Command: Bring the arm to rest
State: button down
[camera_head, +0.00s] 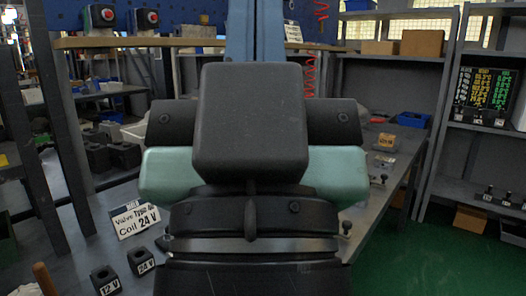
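My own arm, with dark and pale green links, fills the middle of the head view and blocks much of the workbench (78,268). No gripper fingers can be made out, so I cannot see whether they hold anything. A black block marked 12 V (106,281) and another marked 24 V (141,262) stand on the bench at the lower left. A white sign reading "Valve Type Air, Coil 24 V" (135,220) stands behind them.
Several dark blocks (123,155) stand farther back on the left. A grey post (37,135) rises at the left. Shelves with cardboard boxes (422,43) and a dark board with green text (484,88) are at the right. Green floor (425,255) is clear at the lower right.

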notch_tip(320, 180, up, 25)
jog(key=p, duration=2.3)
jog(key=shift+w+d+r, duration=0.15)
jog(key=shift+w+r, duration=0.05)
jog(key=shift+w, duration=0.25)
